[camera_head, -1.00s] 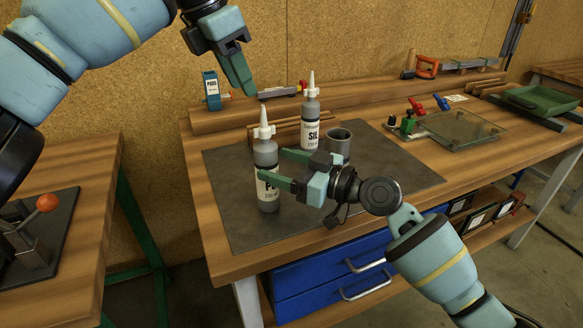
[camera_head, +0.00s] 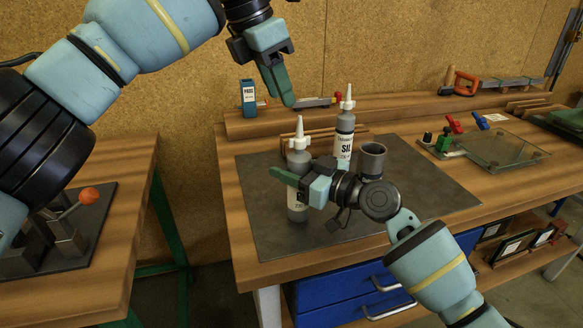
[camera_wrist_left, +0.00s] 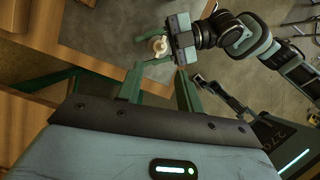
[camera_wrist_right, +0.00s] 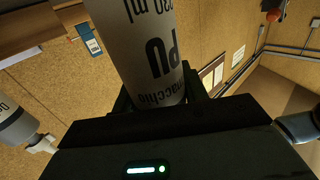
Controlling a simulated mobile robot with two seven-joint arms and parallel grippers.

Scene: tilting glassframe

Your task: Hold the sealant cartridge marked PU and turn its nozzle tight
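The PU cartridge (camera_head: 298,208) is a grey bottle with a white nozzle (camera_head: 300,133), upright on the dark mat. My right gripper (camera_head: 297,179) is shut on its body from the right; the right wrist view shows the PU label (camera_wrist_right: 155,60) between the fingers. My left gripper (camera_head: 288,98) is above and behind the nozzle in the head view, fingers pointing down and empty. The left wrist view shows its two fingers apart (camera_wrist_left: 157,85), with the white nozzle (camera_wrist_left: 158,45) beyond them. How tightly the nozzle sits cannot be seen.
A second cartridge marked SIL (camera_head: 344,140) stands close behind right, beside a grey cup (camera_head: 372,160). The mat (camera_head: 430,195) is clear to the right. Glass with clamps (camera_head: 500,148) lies farther right. A blue box (camera_head: 248,97) stands on the back ledge.

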